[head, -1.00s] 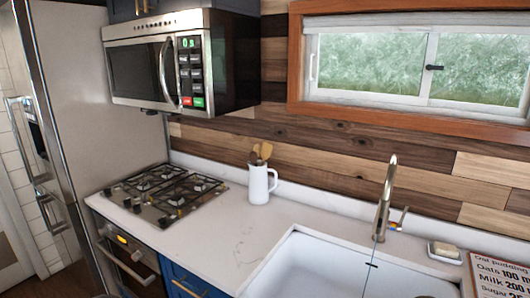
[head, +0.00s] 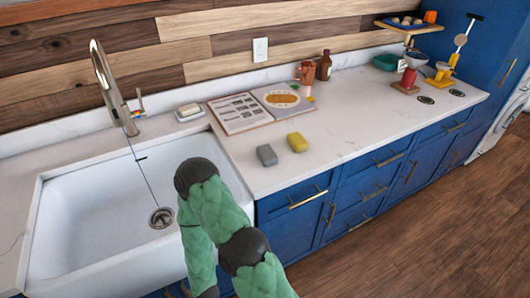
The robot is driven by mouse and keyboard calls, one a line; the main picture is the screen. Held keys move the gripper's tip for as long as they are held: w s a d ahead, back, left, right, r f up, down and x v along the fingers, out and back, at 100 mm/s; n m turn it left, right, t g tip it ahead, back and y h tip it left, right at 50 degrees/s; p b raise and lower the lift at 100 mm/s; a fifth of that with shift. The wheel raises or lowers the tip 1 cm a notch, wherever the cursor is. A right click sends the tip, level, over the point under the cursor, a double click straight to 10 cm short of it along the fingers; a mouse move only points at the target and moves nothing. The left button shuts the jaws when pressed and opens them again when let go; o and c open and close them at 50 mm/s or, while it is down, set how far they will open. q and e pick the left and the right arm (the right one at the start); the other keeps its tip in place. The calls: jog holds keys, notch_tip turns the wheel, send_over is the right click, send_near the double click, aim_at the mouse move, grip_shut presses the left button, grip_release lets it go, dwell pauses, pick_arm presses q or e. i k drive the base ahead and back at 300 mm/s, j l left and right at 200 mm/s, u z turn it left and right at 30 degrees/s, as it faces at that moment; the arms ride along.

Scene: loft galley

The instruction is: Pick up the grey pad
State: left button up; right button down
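The grey pad (head: 267,155) lies on the white counter just right of the sink, near the counter's front edge. A yellow pad (head: 298,142) lies close beside it on the right. A green padded arm of mine with dark joints rises in front of the sink, to the left of and nearer than the grey pad. Neither of my grippers shows in the head view. Nothing covers the grey pad.
The white sink (head: 85,205) and its tap (head: 112,85) are at left. A soap dish (head: 190,113) and open cookbook (head: 232,113) stand behind the pads. A brown bottle (head: 324,65) and copper mug (head: 306,73) stand farther back. The counter right of the yellow pad is clear.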

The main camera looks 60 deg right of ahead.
aim_at(267, 157)
jog(key=k+j+z, duration=0.1)
jog(key=z, duration=1.95)
